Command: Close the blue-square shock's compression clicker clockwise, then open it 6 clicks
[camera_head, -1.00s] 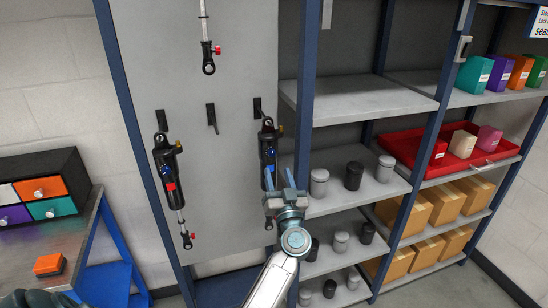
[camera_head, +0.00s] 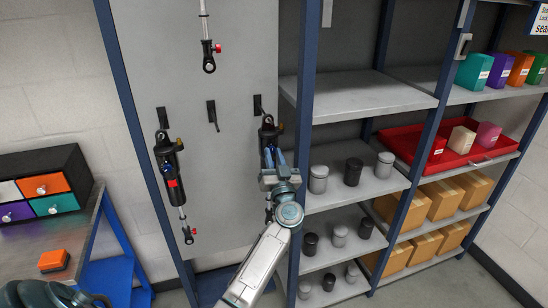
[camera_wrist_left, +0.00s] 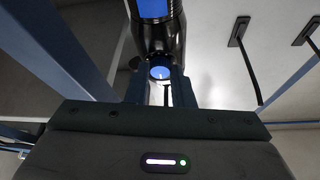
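The blue-square shock (camera_head: 268,136) hangs upright on the right side of the grey panel. Its black body shows in the left wrist view with the blue square (camera_wrist_left: 153,7) at the top edge. Below that is the round blue compression clicker (camera_wrist_left: 160,72) with a pale mark. My left gripper (camera_head: 273,158) is at the shock's body, with its fingers on both sides of the clicker. The fingers look closed against the clicker's sides, though the contact is partly hidden. In the head view the gripper covers the clicker and the shock's lower body.
A red-square shock (camera_head: 168,163) hangs to the left on the same panel (camera_head: 225,180). Another shock end (camera_head: 208,57) hangs above, and an empty hook (camera_head: 212,113) is between. A blue rack post (camera_head: 304,110) and shelves with canisters (camera_head: 353,171) stand close to the right.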

